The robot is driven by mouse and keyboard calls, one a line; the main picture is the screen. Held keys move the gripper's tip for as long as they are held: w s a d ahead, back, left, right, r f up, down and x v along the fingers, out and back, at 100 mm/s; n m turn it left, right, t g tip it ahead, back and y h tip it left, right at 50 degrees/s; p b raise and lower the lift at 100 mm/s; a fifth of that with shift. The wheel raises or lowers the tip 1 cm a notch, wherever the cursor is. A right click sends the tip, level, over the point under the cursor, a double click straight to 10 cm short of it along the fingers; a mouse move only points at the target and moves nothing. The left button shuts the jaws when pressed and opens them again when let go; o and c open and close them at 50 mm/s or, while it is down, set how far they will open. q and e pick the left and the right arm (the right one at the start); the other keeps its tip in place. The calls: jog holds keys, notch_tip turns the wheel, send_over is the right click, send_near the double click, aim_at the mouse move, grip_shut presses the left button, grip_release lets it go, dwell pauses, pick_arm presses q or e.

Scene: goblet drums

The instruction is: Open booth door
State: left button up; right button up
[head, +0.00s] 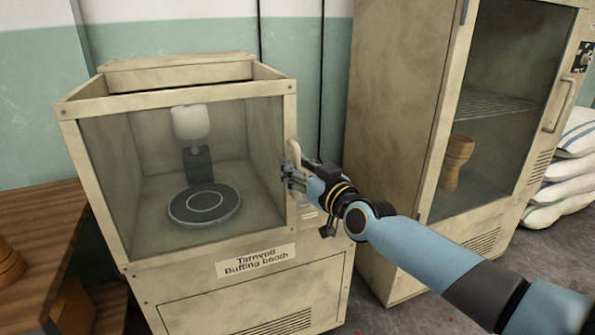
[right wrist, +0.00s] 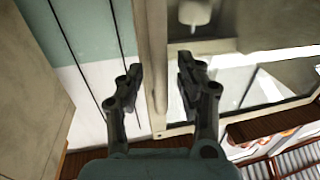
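The buffing booth (head: 285,258) is a beige cabinet at left centre in the head view. Its glazed front (head: 150,225) looks closed. A pale upright handle (head: 294,153) is at the booth's right front edge, partly hidden by my right gripper (head: 287,173). In the right wrist view my right gripper (right wrist: 161,72) has its fingers apart. A beige upright bar (right wrist: 159,95) shows between them, with small gaps on both sides. I cannot tell whether either finger touches it. My left gripper is not in view.
Inside the booth are a dark round turntable (head: 204,205) and a white cylinder (head: 190,122). A tall beige cabinet (head: 395,130) stands to the right, with a wooden goblet shape (head: 457,160) inside. White sacks (head: 565,165) are at far right. A wooden table (head: 40,225) stands at left.

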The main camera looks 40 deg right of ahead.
grip_shut()
dwell(0.6)
